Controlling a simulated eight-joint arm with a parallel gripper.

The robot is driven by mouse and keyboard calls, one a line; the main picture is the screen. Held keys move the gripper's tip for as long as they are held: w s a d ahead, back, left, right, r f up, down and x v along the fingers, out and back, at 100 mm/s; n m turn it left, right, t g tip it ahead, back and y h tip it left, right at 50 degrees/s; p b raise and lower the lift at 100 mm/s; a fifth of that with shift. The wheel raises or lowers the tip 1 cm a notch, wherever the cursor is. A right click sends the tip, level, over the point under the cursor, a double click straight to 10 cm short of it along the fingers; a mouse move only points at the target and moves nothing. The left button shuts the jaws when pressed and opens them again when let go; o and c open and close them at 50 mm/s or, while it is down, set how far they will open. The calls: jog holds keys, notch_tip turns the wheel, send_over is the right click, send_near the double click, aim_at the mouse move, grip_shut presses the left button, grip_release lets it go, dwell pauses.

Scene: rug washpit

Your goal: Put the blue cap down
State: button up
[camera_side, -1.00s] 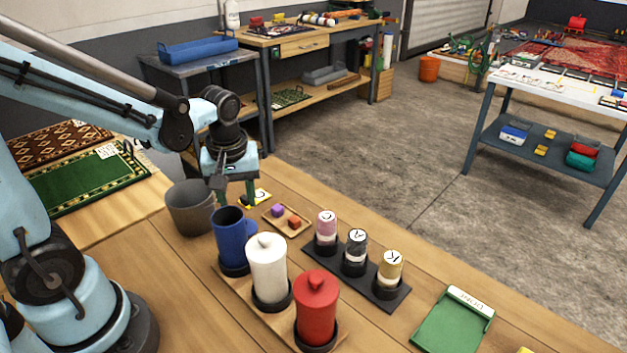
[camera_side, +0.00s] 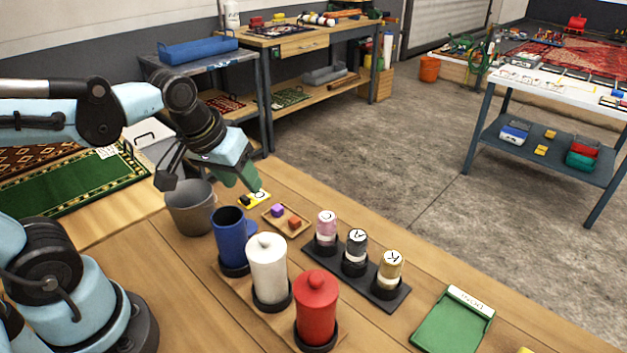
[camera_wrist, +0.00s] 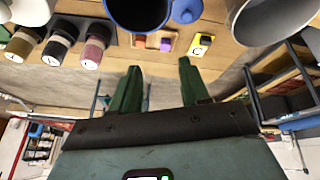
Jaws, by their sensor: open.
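The blue cap (camera_wrist: 186,10) lies on the table beside the open blue canister (camera_wrist: 140,12) in the wrist view. In the side view the cap (camera_side: 250,228) is partly hidden behind the blue canister (camera_side: 229,240); I cannot tell whether they touch. My gripper (camera_side: 252,182) has green fingers and is tilted, above the table behind the canister. In the wrist view my gripper (camera_wrist: 159,66) is open, with nothing between its fingers, apart from the cap.
A grey bin (camera_side: 190,208) stands left of the blue canister. White (camera_side: 268,268) and red (camera_side: 317,305) lidded canisters stand in front. A small tray (camera_side: 287,221) with purple and orange cubes, a yellow card (camera_side: 257,200) and a black rack (camera_side: 357,275) with three jars are nearby.

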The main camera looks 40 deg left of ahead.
jog(key=m, duration=0.1)
jog(key=d+m+t, duration=0.1)
jog(key=m+t, duration=0.1)
jog(key=m, duration=0.1)
jog(key=shift+s+d+r+h, duration=0.1)
jog(key=shift+s+d+h, duration=0.1)
jog(key=shift+d+h, duration=0.15)
